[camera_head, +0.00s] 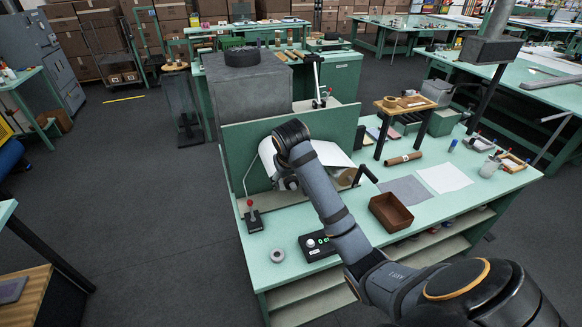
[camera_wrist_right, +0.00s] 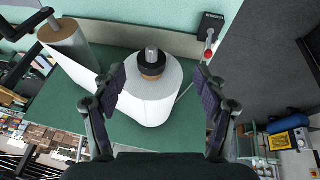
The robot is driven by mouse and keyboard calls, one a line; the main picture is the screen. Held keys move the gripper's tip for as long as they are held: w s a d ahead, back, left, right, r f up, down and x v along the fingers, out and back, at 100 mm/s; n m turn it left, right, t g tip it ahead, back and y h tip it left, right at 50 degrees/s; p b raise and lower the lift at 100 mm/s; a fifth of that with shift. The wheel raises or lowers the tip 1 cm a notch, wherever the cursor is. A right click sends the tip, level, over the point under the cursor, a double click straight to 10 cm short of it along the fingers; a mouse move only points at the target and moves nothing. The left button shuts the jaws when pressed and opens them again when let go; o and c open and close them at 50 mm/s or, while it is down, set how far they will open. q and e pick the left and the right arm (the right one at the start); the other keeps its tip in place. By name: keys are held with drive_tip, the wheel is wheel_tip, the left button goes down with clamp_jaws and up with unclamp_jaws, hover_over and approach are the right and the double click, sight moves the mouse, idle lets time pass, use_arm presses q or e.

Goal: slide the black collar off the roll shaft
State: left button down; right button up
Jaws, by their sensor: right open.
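In the right wrist view the roll shaft (camera_wrist_right: 152,53) is a short grey metal end standing out from a white roll (camera_wrist_right: 150,101). The black collar (camera_wrist_right: 152,69) sits around the shaft, against the brown core in the roll's end. My right gripper (camera_wrist_right: 159,76) is open, with one finger on each side of the collar and clear space to both. In the head view my right gripper (camera_head: 288,183) is at the left end of the machine, mostly hidden by my own wrist. The collar is hidden there. My left gripper is not in view.
A red-knobbed lever (camera_head: 252,217) stands near the gripper. A green upright panel (camera_head: 240,150) stands behind.

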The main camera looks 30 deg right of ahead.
sight(292, 183)
drive_tip(key=shift+m, duration=0.3)
drive_tip(key=w+d+f, duration=0.1)
drive_tip(key=f, duration=0.1)
drive_tip(key=w+d+f, duration=0.2)
drive_tip(key=w+f, duration=0.1)
drive_tip(key=shift+d+f, duration=0.15)
drive_tip(key=shift+f, duration=0.15)
drive_tip(key=shift+w+f, duration=0.25)
drive_tip(key=shift+f, duration=0.25)
drive_tip(key=c, duration=1.2)
drive_tip(key=shift+s, duration=0.1)
drive_tip(key=shift+c, duration=0.2)
drive_tip(key=shift+s, duration=0.1)
drive_tip(key=s+a, duration=0.1)
drive_tip(key=s, duration=0.5)
drive_tip(key=shift+a, duration=0.25)
